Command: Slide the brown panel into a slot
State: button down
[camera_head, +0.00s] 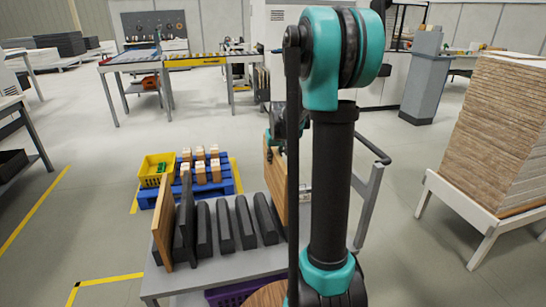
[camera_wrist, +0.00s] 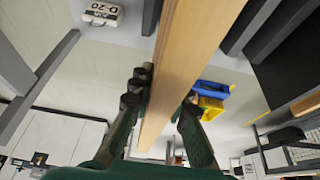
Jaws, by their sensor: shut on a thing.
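My gripper (camera_wrist: 160,100) is shut on a brown panel (camera_wrist: 188,62), with one finger on each side of it. In the head view the held panel (camera_head: 274,175) stands upright at the right end of the rack of dark grey dividers (camera_head: 224,226). My arm hides part of it, and I cannot tell whether its lower edge touches the table. Another brown panel (camera_head: 163,224) stands slightly tilted at the left end of the rack. The gaps between the middle dividers look empty. Some dividers (camera_wrist: 248,25) also show right of the held panel in the wrist view.
The rack stands on a grey table (camera_head: 225,264). Behind it are a yellow crate (camera_head: 150,170) and a blue pallet (camera_head: 232,184) with several small boxes. A tall panel stack (camera_head: 495,135) stands at the right.

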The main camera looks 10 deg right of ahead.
jog(key=shift+f, duration=6.25)
jog(key=c, duration=1.4)
grip_release()
jog(key=shift+o, duration=0.2)
